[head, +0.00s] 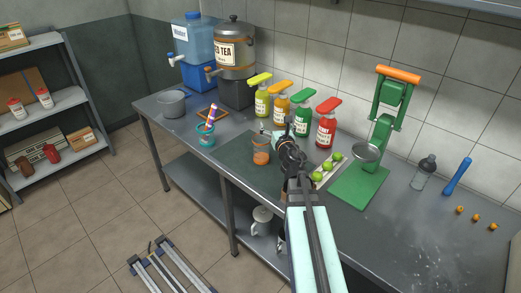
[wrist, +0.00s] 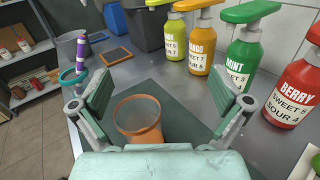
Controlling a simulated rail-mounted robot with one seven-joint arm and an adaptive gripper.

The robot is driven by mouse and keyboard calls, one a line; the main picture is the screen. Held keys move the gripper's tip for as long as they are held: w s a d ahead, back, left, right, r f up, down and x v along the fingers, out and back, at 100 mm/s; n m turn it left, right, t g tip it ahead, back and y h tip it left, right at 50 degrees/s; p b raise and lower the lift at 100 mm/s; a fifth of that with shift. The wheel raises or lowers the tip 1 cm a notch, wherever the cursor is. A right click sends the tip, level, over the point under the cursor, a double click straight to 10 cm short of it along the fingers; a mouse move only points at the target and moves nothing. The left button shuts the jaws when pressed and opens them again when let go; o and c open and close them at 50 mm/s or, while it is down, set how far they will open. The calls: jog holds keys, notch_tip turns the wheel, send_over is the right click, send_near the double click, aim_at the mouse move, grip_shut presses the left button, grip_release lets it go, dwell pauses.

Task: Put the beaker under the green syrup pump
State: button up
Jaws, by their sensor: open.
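The beaker (head: 261,154) is an orange-tinted cup standing upright on the dark mat. In the wrist view the beaker (wrist: 138,122) shows between and below my fingers, nearer the left one. My gripper (wrist: 155,92) is open with its fingers spread wide, and nothing is held. In the head view my gripper (head: 270,140) is just right of and above the beaker. The green syrup pump (head: 303,119) is a green bottle with a green top, behind the mat. In the wrist view the green syrup pump (wrist: 243,55) reads "MINT", and the mat below its spout looks clear.
Yellow (head: 261,102), orange (head: 281,108) and red (head: 326,128) pumps flank the green one in a row. A tray of limes (head: 320,180) and a green press (head: 375,150) stand right.

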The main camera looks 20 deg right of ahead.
jog(key=s+a+f+n+y, duration=0.2)
jog(key=s+a+n+y, duration=0.1)
jog(key=y, duration=0.1)
send_near(258, 136)
jog(key=shift+s+f+b, duration=0.15)
jog(key=shift+s+b, duration=0.15)
jog(key=shift+s, duration=0.1)
jog(key=shift+w+f, duration=0.15)
jog(key=shift+w, duration=0.25)
jog(key=shift+w+p, duration=1.25)
jog(key=shift+w, duration=2.15)
jog(key=shift+c, duration=0.4)
jog(key=c, duration=1.3)
